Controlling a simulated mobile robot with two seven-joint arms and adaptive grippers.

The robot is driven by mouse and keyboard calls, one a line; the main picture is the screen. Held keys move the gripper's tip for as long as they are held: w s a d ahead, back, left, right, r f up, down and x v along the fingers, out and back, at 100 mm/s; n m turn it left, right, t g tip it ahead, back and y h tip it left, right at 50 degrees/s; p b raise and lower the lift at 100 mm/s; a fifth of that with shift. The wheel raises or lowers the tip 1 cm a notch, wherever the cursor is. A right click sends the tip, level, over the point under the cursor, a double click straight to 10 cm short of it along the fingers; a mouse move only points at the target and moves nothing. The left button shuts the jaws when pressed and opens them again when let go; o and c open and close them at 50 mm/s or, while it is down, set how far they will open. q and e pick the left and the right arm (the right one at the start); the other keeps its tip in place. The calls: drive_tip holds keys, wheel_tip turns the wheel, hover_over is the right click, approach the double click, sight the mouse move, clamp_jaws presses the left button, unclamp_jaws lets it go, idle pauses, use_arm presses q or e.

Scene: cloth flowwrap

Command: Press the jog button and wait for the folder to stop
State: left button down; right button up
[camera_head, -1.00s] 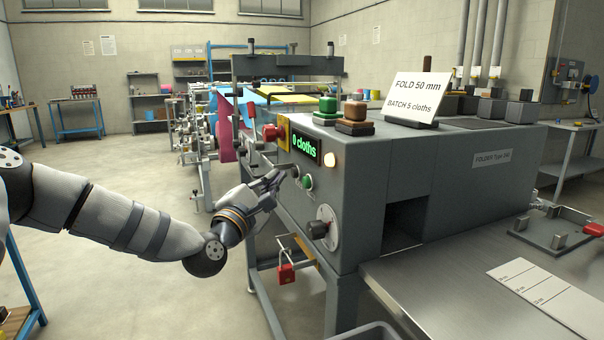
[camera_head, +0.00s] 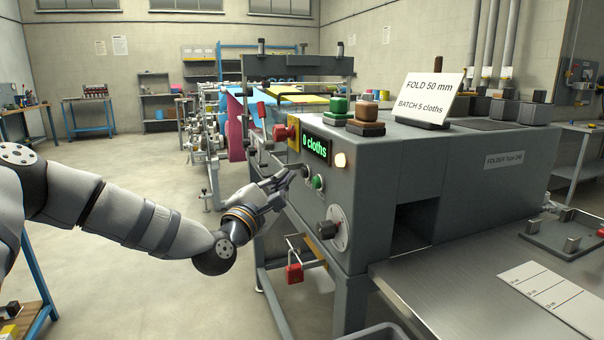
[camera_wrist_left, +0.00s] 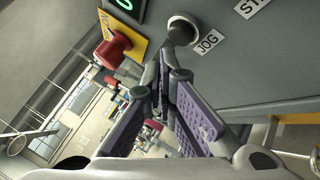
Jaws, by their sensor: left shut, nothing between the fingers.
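The folder (camera_head: 350,195) is a grey machine with a control panel on its near left face. Its display (camera_head: 315,147) reads "0 cloths" in green, and a pale lamp (camera_head: 340,160) sits beside it. The jog button (camera_wrist_left: 183,28) is round and grey, beside a JOG label (camera_wrist_left: 208,42) in the left wrist view. My left gripper (camera_head: 292,172) is shut and empty, its fingertips at the jog button; they also show in the wrist view (camera_wrist_left: 164,60). I cannot tell whether the button is pushed in. My right gripper is not in view.
A green button (camera_head: 318,182) sits just right of the jog button, and a dial (camera_head: 335,228) lower down. A red stop knob (camera_head: 281,132) on a yellow plate is up-left. A red padlock (camera_head: 293,273) hangs below. A metal table (camera_head: 450,300) extends to the right.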

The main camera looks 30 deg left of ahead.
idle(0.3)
use_arm(q)
drive_tip(key=shift+w+d, duration=0.3)
drive_tip(key=shift+w, duration=0.05)
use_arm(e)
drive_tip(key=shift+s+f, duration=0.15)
